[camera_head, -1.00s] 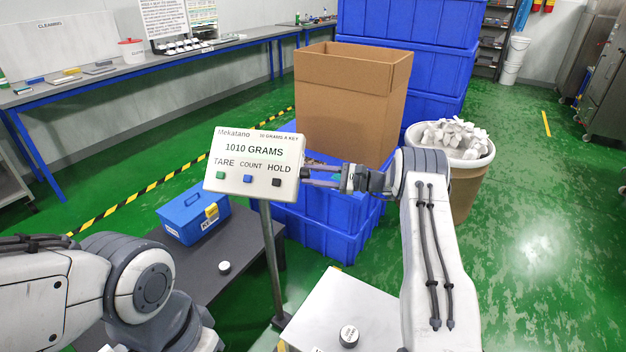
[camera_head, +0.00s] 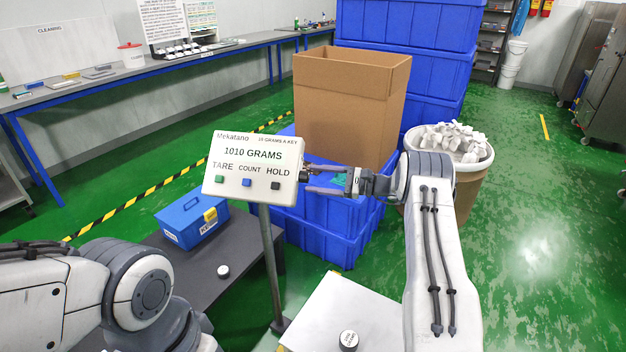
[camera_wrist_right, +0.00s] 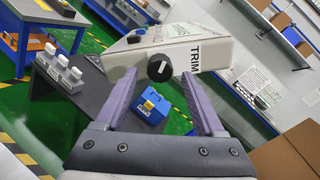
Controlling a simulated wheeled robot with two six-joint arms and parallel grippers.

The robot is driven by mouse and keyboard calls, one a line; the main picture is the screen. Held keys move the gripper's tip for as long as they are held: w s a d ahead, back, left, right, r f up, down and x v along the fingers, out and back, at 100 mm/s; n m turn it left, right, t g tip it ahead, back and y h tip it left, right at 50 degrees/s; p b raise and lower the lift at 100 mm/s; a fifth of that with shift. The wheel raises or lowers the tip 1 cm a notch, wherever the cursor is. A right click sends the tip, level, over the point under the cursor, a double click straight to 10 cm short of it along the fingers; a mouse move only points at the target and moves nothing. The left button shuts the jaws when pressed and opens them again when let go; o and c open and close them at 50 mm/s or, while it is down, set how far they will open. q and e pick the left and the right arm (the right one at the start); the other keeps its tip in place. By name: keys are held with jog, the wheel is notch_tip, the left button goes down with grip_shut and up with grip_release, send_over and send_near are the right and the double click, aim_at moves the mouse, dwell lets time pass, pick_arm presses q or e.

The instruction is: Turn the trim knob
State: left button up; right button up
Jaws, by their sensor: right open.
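The trim knob (camera_wrist_right: 160,67) is a black round knob with a white mark, on the side face of the white scale display, beside the word TRIM. In the head view the display (camera_head: 252,168) reads 1010 GRAMS, and the knob is at its right edge, partly hidden by my fingers. My right gripper (camera_head: 312,178) is open at the display's right side. In the right wrist view its two fingers (camera_wrist_right: 155,95) stand apart, with the knob between and just beyond their tips, not gripped. My left arm shows at lower left; its gripper is out of view.
The display stands on a grey post (camera_head: 270,260). A cardboard box (camera_head: 345,110) on blue crates (camera_head: 320,232) is behind my right gripper, and a bin of white pieces (camera_head: 470,185) stands right of it. A blue toolbox (camera_head: 190,222) sits on the dark platform.

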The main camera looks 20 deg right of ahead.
jog(key=b+v, duration=0.1)
jog(key=v, duration=0.8)
jog(key=s+a+r+n+g, duration=0.1)
jog(key=a+r+n+g, duration=0.15)
jog(key=a, duration=0.45)
jog(key=a+r+n+g, duration=0.1)
jog(key=a+g, duration=0.2)
jog(key=a, duration=0.4)
jog(key=s+a+r+n+g+h+p, duration=0.1)
jog(key=s+a+r+n+g+h, duration=0.15)
jog(key=s+a, duration=0.4)
jog(key=s+a+r+n+g+h+p, duration=0.1)
jog(key=s+a+n+g+h, duration=0.2)
jog(key=a, duration=0.6)
jog(key=s+a+r+n+g+h+p, duration=0.1)
jog(key=s+a+n+h, duration=0.2)
jog(key=s, duration=0.6)
jog(key=s+a+r+n+g+h+p, duration=0.1)
jog(key=s+a+n+h, duration=0.1)
jog(key=s+n, duration=0.45)
jog(key=s+d+n+t+h, duration=0.1)
jog(key=s+d+n+h, duration=0.1)
jog(key=s, duration=0.5)
jog(key=s+d+n+t+h+p, duration=0.1)
jog(key=s+n+t, duration=0.1)
jog(key=s+n, duration=0.3)
jog(key=shift+s+d+f+h, duration=0.3)
jog(key=shift+s+d+h, duration=0.1)
jog(key=shift+s, duration=0.55)
